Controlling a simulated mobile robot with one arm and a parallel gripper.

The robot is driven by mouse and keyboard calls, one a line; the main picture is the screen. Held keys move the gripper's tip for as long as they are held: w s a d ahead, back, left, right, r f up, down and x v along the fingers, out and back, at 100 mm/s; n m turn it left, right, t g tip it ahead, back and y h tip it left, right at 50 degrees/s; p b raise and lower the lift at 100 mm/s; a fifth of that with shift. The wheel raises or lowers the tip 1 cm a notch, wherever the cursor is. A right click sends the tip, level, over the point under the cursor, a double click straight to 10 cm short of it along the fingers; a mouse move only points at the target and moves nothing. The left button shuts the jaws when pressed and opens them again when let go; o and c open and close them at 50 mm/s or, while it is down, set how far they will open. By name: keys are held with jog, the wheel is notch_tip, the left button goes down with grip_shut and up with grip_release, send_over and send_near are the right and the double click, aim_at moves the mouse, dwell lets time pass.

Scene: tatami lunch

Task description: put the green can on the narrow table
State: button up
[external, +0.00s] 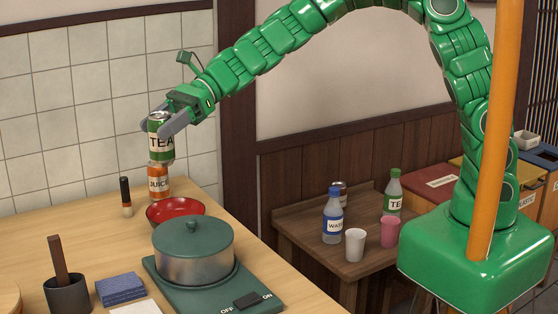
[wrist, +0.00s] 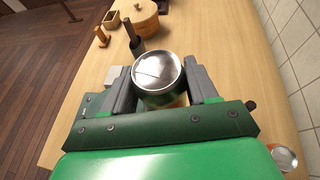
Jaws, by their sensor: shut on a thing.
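My gripper (external: 159,124) is shut on the green can (external: 160,145), labelled TEA, and holds it upright above the light wooden counter. In the wrist view the can's silver end (wrist: 158,70) shows between the two fingers (wrist: 162,90). The narrow table (external: 297,226), a low dark wooden one, stands against the panelled wall, right of the counter and well away from my gripper. It bears a blue-labelled water bottle (external: 333,222), a green tea bottle (external: 393,195), a dark can (external: 341,190), a white cup (external: 355,245) and a pink cup (external: 390,232).
An orange juice can (external: 158,184) shows below the held can. A red bowl (external: 163,211), a lidded pot (external: 193,262) on a green cooker, a dark holder (external: 67,294) and blue cloths (external: 120,288) occupy the counter. The narrow table's front left part is clear.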

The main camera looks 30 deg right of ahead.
jog(key=w+d+m+t, duration=0.3)
jog(key=w+d, duration=1.4)
jog(key=d, duration=0.4)
jog(key=w+d+m+t, duration=0.2)
jog(key=w+d, duration=0.1)
jog(key=d, duration=1.1)
jog(key=w+d+m+t, duration=0.1)
jog(key=w+d+t, duration=0.1)
jog(key=d, duration=1.1)
jog(key=shift+h, duration=0.3)
jog(key=shift+d+f, duration=0.15)
jog(key=shift+f, duration=19.35)
jog(key=shift+f, duration=0.1)
jog(key=o, duration=1)
jog(key=shift+o, duration=0.2)
